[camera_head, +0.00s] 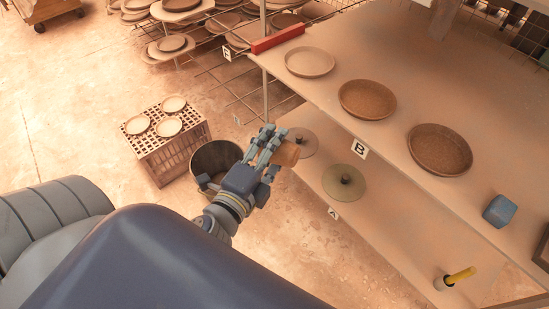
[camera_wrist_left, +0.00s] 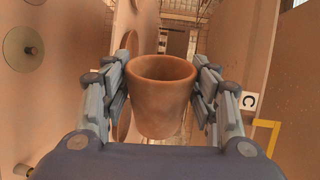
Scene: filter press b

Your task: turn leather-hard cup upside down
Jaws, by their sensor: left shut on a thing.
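A brown clay cup (camera_wrist_left: 160,108) sits between the two fingers of my left gripper (camera_wrist_left: 163,88) in the left wrist view, with its open rim toward the top of that picture. The gripper is shut on the cup's sides. In the head view my left gripper (camera_head: 274,149) is beside the front edge of the shelving, and the cup (camera_head: 286,154) shows only partly past the fingers. My right gripper is not in view.
An upper shelf marked B (camera_head: 330,98) holds several shallow dishes and a blue block (camera_head: 499,211). The lower shelf (camera_head: 375,225) holds round lids with knobs. A dark bucket (camera_head: 214,160) and a perforated crate (camera_head: 160,157) with dishes stand left of the gripper.

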